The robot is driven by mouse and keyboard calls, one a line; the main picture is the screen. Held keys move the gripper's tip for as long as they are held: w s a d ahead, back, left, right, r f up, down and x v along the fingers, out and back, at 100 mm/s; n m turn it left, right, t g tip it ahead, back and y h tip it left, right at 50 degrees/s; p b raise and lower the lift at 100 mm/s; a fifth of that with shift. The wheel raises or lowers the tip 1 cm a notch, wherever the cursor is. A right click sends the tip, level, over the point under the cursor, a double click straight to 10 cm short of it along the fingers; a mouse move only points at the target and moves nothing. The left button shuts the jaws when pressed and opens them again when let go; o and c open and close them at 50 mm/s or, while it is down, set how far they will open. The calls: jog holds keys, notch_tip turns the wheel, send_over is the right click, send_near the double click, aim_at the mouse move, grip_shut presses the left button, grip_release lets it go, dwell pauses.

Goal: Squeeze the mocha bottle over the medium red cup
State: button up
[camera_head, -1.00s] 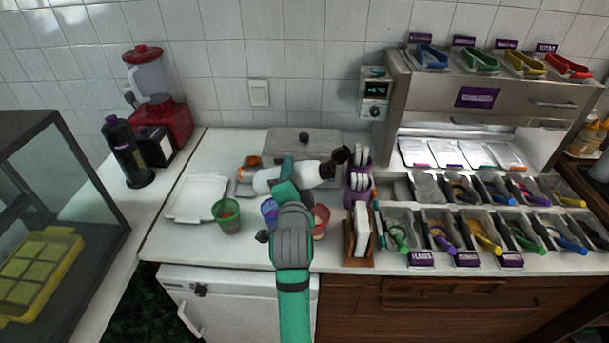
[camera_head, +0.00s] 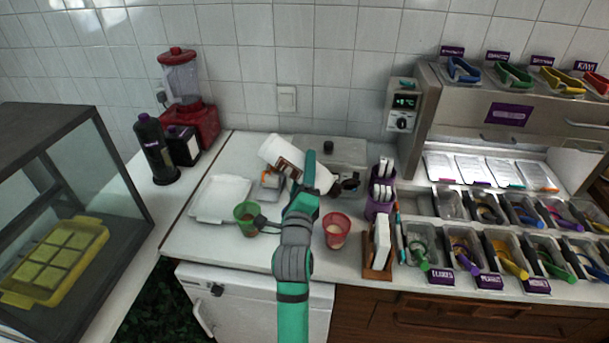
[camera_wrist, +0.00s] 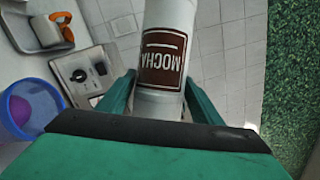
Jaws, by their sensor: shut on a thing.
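The mocha bottle (camera_head: 277,149) is white with a brown label and a dark cap end. In the wrist view its label (camera_wrist: 162,58) reads MOCHA between my fingers. My gripper (camera_wrist: 158,97) is shut on it and holds it above the counter. In the head view the bottle is tilted, its base up to the left and its dark end down to the right. The red cup (camera_head: 337,230) stands upright on the counter, below and in front of the bottle's dark end. Whether the tip is directly over the cup cannot be told.
A green cup (camera_head: 246,216) stands left of my arm. A purple-blue cup (camera_wrist: 28,108) shows in the wrist view. A wooden napkin holder (camera_head: 379,255) and a purple cutlery holder (camera_head: 378,205) stand right of the red cup. A white tray (camera_head: 220,198) lies at left.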

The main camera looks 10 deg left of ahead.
aim_at(319, 181)
jog(key=m, duration=0.1)
jog(key=d+m+h, duration=0.1)
jog(key=d+m+t, duration=0.1)
jog(key=m, duration=0.1)
jog(key=shift+s+f, duration=0.35)
jog(key=shift+f, duration=0.05)
jog(key=shift+s+d+f+m+t+h, duration=0.2)
jog(key=shift+d+m+h, duration=0.25)
jog(key=shift+m, duration=0.45)
jog(key=shift+s+d+f+m+t+h, duration=0.15)
jog(key=shift+d+m+t+h, duration=0.3)
jog(key=shift+m, duration=0.45)
jog(key=shift+d+f+m+h, duration=0.2)
jog(key=shift+d+m+h, duration=0.1)
jog(key=shift+m, duration=0.2)
jog(key=o, duration=0.5)
jog(key=shift+c, duration=0.2)
jog(key=c, duration=0.7)
jog(key=shift+c, duration=0.2)
jog(key=shift+o, duration=1.4)
